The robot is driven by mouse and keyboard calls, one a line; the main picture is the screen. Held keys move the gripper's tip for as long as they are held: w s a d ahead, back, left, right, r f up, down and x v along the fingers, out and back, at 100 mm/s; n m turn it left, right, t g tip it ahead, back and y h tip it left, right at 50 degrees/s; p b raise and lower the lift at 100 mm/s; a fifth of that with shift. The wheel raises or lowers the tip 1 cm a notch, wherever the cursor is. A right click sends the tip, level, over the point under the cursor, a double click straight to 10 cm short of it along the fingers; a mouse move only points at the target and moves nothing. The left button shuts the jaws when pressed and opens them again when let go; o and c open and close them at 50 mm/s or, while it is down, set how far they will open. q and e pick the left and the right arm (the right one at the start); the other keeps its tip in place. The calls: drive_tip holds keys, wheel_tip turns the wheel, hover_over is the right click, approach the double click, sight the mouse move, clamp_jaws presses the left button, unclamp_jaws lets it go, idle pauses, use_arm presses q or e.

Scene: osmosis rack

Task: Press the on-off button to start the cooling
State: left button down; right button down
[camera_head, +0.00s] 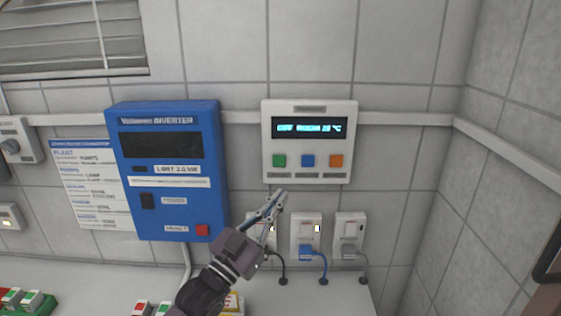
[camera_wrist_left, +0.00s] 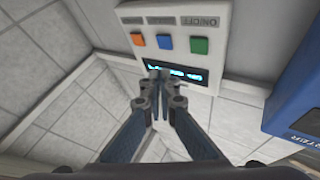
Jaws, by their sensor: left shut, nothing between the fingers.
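The white control panel (camera_head: 310,110) hangs on the tiled wall. Its lit display (camera_head: 309,128) seems to read OFF and a room temperature. Below the display are a green button (camera_head: 279,160), a blue button (camera_head: 308,161) and an orange button (camera_head: 336,161). In the left wrist view the panel appears turned over, and the label by the green button (camera_wrist_left: 199,46) reads ON/OFF. My left gripper (camera_head: 279,195) is shut and empty, with its tips just below the green button in the head view. In the wrist view its fingertips (camera_wrist_left: 159,76) overlap the display. I cannot tell whether they touch the panel.
A blue inverter box (camera_head: 166,221) is on the wall left of the panel. Several sockets with plugs (camera_head: 306,252) sit below the panel, with cables hanging. A side wall (camera_head: 480,190) stands at right. The wall between panel and corner is clear.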

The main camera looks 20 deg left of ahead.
sight(279, 161)
use_arm(q)
drive_tip(key=r, duration=0.1)
drive_tip(key=r+h, duration=0.1)
drive_tip(key=r, duration=0.1)
drive_tip(key=shift+s+a+r+m+t, duration=0.1)
drive_tip(key=shift+a+r+m+t, duration=0.1)
drive_tip(key=shift+m+t, duration=0.15)
drive_tip(key=shift+w+a+f+b, duration=0.1)
drive_tip(key=shift+w+a+b, duration=0.45)
drive_tip(key=shift+w, duration=0.85)
drive_tip(key=shift+w+a+r+b, duration=0.1)
drive_tip(key=shift+w+a+b, duration=0.15)
drive_tip(key=shift+w+b, duration=0.9)
drive_tip(key=shift+w+a+f+b, duration=0.1)
drive_tip(key=shift+w+a+b, duration=0.3)
drive_tip(key=shift+w, duration=1.3)
drive_tip(key=shift+w+a, duration=0.15)
drive_tip(key=shift+w, duration=0.25)
